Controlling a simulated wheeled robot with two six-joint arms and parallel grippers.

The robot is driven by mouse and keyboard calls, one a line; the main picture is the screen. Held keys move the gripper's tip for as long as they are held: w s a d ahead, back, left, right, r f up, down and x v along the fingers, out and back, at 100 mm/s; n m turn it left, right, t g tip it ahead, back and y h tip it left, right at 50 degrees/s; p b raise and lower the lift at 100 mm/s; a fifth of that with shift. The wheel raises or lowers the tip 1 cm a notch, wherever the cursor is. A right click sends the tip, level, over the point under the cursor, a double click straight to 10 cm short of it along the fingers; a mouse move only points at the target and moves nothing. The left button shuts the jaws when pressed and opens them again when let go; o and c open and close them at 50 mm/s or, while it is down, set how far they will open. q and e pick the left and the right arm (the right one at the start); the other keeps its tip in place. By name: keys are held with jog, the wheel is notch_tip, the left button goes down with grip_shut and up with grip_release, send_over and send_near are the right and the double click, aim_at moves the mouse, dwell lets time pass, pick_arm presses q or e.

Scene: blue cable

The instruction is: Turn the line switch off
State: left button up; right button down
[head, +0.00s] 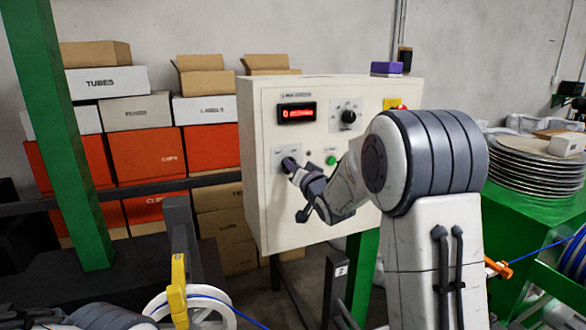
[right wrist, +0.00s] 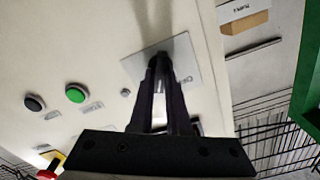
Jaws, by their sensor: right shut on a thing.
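The switch, a small dark knob on a pale labelled plate (head: 278,152), sits at the lower left of the cream control box (head: 290,215). My right gripper (head: 291,165) reaches it from the right and is shut on it. In the right wrist view my right gripper (right wrist: 160,65) has its dark fingers closed at the plate (right wrist: 188,75), hiding most of the knob. The knob's exact position and the plate's lettering cannot be read. My left gripper is out of view.
The box also carries a lit red display (head: 297,113), another dark rotary knob (head: 348,117) and a green button (head: 331,160), also seen in the right wrist view (right wrist: 75,93) beside a black button (right wrist: 34,102). A green post (head: 65,130) and stacked cartons (head: 148,155) stand left.

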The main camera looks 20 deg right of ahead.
jog(key=shift+a+n+b, duration=0.2)
jog(key=shift+n+b, duration=2.65)
jog(key=shift+b, duration=0.4)
jog(key=shift+a+n+b, duration=0.2)
jog(key=shift+n+b, duration=2.65)
jog(key=shift+b, duration=0.4)
jog(key=c, duration=0.9)
grip_release()
jog(key=shift+s, duration=0.1)
